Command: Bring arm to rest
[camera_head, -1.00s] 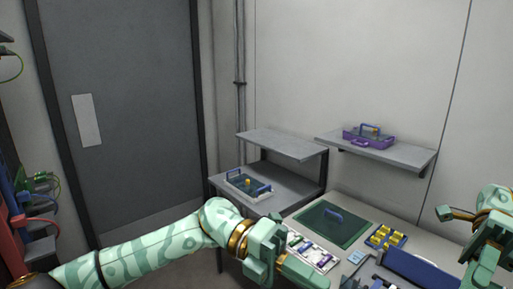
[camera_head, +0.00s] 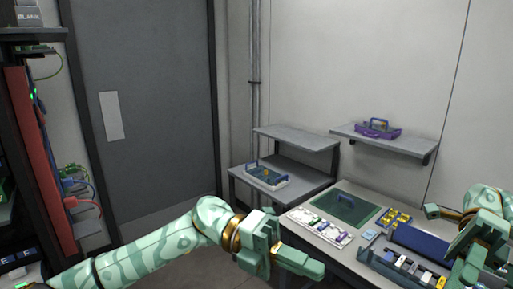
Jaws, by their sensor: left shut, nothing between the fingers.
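My left arm comes in from the lower left. Its green left gripper (camera_head: 314,267) is shut and empty, in the air in front of the workbench's (camera_head: 352,272) left front edge. My right gripper (camera_head: 462,268) is at the right edge of the view, over the right part of the bench, beside a blue device with a row of small parts (camera_head: 404,264). Its fingers are partly hidden, so I cannot tell whether it is open.
The bench holds a green mat (camera_head: 365,218), a white tray of small parts (camera_head: 318,226) and yellow parts (camera_head: 397,217). Two-tier grey shelving (camera_head: 297,138) and a wall shelf with a purple caddy (camera_head: 377,130) are behind. A red-sided rack (camera_head: 42,160) stands left.

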